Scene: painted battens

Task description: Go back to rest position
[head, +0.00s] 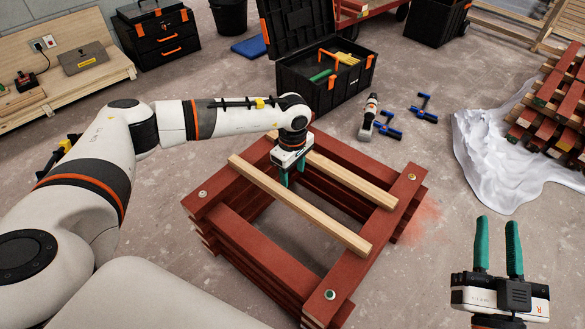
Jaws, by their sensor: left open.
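My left gripper (292,177) points down over the stack of red-painted battens (245,240), its teal fingers apart with nothing seen between them. It is near the far side, by two unpainted battens that lie parallel across the stack. The nearer batten (300,205) passes in front of the fingers; the farther batten (350,180) runs behind and to the right, partly hidden by the gripper. I cannot tell whether the fingertips touch either one. My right gripper (498,245) is at the lower right, clear of the stack, fingers upward, apart and empty.
An open black toolbox (345,85) stands behind the stack. A white sheet (490,150) lies at right under more red battens (570,105). Floor between stack and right gripper is clear.

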